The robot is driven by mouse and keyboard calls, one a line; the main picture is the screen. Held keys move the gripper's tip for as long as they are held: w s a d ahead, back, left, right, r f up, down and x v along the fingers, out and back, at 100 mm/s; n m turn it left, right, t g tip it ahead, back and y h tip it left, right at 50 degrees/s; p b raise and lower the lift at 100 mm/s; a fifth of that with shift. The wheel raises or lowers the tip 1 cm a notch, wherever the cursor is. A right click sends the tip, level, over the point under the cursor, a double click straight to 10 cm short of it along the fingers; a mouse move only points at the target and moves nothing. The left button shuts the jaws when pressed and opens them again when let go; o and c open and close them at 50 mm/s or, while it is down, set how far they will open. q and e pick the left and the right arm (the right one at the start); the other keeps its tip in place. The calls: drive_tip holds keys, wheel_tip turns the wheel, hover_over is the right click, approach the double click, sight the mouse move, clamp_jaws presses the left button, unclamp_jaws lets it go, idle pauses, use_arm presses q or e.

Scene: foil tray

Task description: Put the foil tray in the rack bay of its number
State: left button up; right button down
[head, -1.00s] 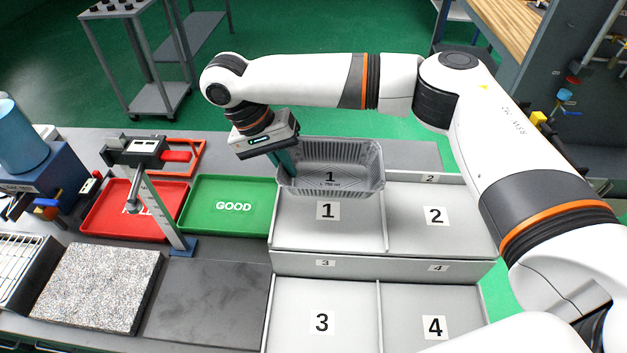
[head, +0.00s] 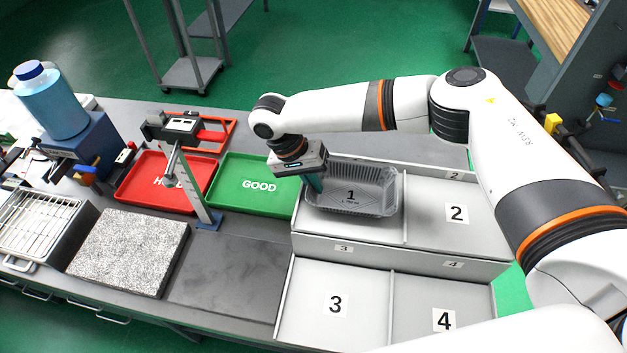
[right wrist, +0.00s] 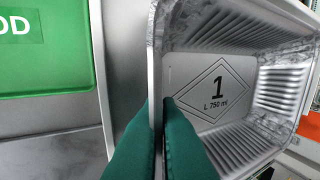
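The foil tray (head: 378,205) is a silver open container with ribbed walls, marked 1 and "L 750 ml" on its floor. It is upright in or just above the rack's bay 1, covering that bay's floor label; I cannot tell whether its bottom touches. My right gripper (head: 314,186) is shut on the tray's left wall. In the right wrist view, the green fingers (right wrist: 163,125) sit on both sides of that wall of the tray (right wrist: 215,60). The grey rack (head: 350,254) has bays marked 1 to 3 and beyond, with bay 2 (head: 480,235) empty. My left gripper is out of view.
A green GOOD tray (head: 232,205) lies just left of the rack, and a red tray (head: 135,195) beyond it. A post with a device (head: 190,175) stands between. A speckled slab (head: 130,250) and a wire-rack box (head: 40,225) are at left. Bay 3 (head: 310,315) is empty.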

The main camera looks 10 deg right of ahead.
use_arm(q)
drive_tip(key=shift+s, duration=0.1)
use_arm(e)
drive_tip(key=shift+f, duration=0.1)
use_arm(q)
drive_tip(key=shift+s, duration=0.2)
use_arm(e)
drive_tip(key=c, duration=1.6)
unclamp_jaws()
drive_tip(key=shift+c, duration=0.2)
